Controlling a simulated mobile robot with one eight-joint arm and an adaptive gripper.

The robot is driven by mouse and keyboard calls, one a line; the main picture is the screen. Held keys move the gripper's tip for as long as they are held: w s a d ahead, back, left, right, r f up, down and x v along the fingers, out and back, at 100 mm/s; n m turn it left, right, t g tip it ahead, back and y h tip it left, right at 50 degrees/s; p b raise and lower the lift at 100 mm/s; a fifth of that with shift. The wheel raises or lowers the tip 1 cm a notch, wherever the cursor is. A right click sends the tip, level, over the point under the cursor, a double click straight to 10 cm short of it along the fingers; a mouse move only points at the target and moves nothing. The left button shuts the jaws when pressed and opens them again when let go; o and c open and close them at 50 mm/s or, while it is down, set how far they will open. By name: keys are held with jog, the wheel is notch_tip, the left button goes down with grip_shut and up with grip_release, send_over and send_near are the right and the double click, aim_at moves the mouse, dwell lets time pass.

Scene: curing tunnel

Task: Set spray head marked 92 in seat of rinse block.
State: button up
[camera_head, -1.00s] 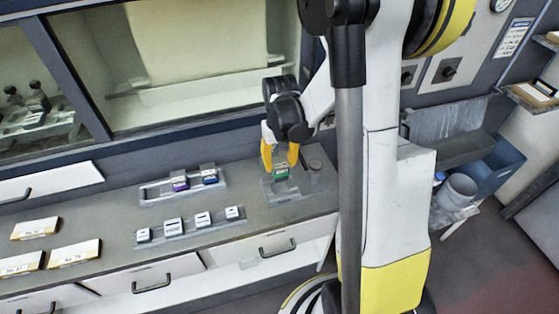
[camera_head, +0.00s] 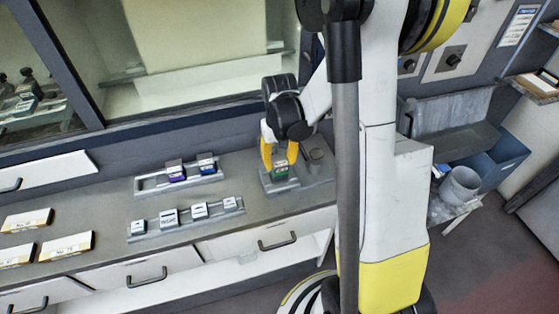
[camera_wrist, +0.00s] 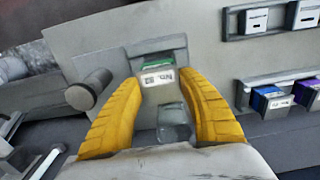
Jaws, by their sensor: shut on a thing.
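The green-topped spray head (camera_head: 280,170) is between the yellow fingers of my gripper (camera_head: 280,156), which is shut on it. In the wrist view the spray head (camera_wrist: 158,76) has a white label that seems to read "No. 92", and the fingers of my gripper (camera_wrist: 165,110) flank it. The grey rinse block (camera_head: 283,187) lies under the spray head on the counter; its edge also shows in the wrist view (camera_wrist: 160,45). The spray head is at the block, upright or nearly so. Whether it is fully down in the seat is hidden.
A rear rack (camera_head: 150,185) holds purple and blue heads; a front rack (camera_head: 185,228) holds several white-labelled units. Labelled boxes (camera_head: 66,246) lie at the left. A round knob-like part (camera_head: 316,154) stands right of the block. The tunnel window frame (camera_head: 190,118) runs behind.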

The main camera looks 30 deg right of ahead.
jog(key=shift+f+b, duration=1.4)
dwell(0.7)
jog(key=o, duration=1.4)
jog(key=shift+c, duration=0.2)
notch_tip(320, 180, up, 12)
jog(key=shift+r, duration=0.1)
